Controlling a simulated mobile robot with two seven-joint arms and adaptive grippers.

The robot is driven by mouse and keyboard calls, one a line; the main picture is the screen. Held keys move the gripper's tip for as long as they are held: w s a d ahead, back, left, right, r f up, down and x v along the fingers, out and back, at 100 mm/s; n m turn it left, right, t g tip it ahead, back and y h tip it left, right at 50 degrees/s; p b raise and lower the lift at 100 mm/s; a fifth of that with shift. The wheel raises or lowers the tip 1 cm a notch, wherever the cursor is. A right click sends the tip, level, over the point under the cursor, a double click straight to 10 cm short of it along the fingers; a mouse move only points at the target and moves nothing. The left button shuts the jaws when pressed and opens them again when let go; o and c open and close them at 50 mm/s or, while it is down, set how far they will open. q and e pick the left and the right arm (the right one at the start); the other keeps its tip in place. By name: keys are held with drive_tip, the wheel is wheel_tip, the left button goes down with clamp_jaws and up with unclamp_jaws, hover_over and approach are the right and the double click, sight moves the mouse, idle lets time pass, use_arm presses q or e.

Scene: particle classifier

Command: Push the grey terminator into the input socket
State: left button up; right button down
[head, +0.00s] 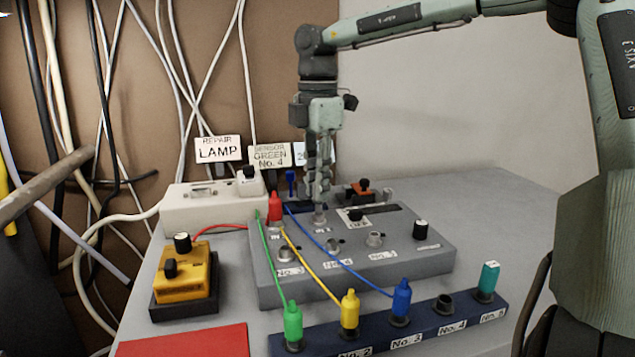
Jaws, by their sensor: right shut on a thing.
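My right gripper (319,200) comes down from above over the back of the grey box (430,252). Its fingers are shut on a small grey piece (319,217), which looks like the grey terminator. Only the lower end of it shows below the fingertips. It is upright at the socket position behind an "IN" label (322,231). The fingers hide much of it, and I cannot tell how deep it sits. Another "IN" label lies to the left, by a red plug (275,207). My left gripper is not in view.
A blue strip (470,322) in front holds green (293,325), yellow (349,313), blue (401,301) and teal (488,281) plugs. Thin cables cross the grey box's left side. A yellow pedal-like box (186,279) and a white box (208,208) stand left. A red sheet (190,343) lies in front.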

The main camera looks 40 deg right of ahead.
drive_tip(key=shift+f+b, duration=0.95)
drive_tip(key=shift+f, duration=0.2)
drive_tip(key=c, duration=1.3)
unclamp_jaws()
drive_tip(key=shift+c, duration=0.2)
wheel_tip(320, 180, up, 12)
